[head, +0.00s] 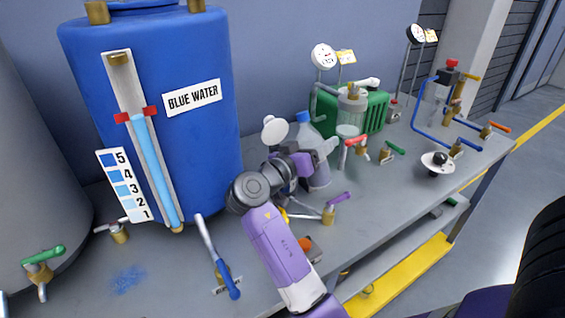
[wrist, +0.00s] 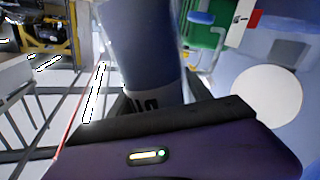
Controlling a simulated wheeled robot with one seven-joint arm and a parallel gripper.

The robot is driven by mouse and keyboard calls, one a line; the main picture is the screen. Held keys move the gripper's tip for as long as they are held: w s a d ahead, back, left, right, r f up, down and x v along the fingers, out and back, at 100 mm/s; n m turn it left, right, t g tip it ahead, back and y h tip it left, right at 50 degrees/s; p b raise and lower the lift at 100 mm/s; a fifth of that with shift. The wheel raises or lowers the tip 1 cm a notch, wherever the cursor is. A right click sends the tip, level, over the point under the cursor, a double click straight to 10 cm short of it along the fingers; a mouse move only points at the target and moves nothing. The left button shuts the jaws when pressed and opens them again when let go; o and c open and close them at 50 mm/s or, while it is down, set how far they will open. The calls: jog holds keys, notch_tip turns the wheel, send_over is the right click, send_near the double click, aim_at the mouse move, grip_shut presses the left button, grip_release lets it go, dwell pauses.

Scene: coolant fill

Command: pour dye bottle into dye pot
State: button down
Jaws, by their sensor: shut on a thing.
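The dye bottle (head: 309,130) is a pale translucent bottle with a blue cap, near the middle of the head view. It looks close to upright with a slight tilt. My gripper (head: 314,160) is shut around its body. In the wrist view the bottle (wrist: 145,50) is a large blue-grey cylinder with part of a dark-lettered label, just beyond my gripper's dark edge. The bottle's base is partly hidden, and I cannot tell if it touches the bench. A clear jar with a brass top (head: 350,112), possibly the dye pot, stands behind and right of the bottle.
A blue water tank (head: 75,60) with a level gauge stands left. A green unit (head: 375,108) is behind the jar. A white disc (head: 274,130) is close left of the bottle. Valves with coloured handles crowd the grey bench (head: 410,205). A blue lever (head: 212,250) stands in front.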

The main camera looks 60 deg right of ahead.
jog(key=shift+f+m+b, duration=0.3)
jog(key=shift+b, duration=0.1)
jog(key=m+b, duration=0.2)
jog(key=b, duration=0.1)
jog(key=shift+s+r+b, duration=0.2)
jog(key=shift+r+b, duration=0.1)
jog(key=shift+r, duration=0.1)
jog(key=f+m+b, duration=0.1)
jog(key=b, duration=0.2)
jog(key=shift+s+a+f+m+b, duration=0.1)
jog(key=shift+s+f+m+b, duration=0.05)
jog(key=shift+m+b, duration=0.2)
jog(key=shift+b, duration=0.4)
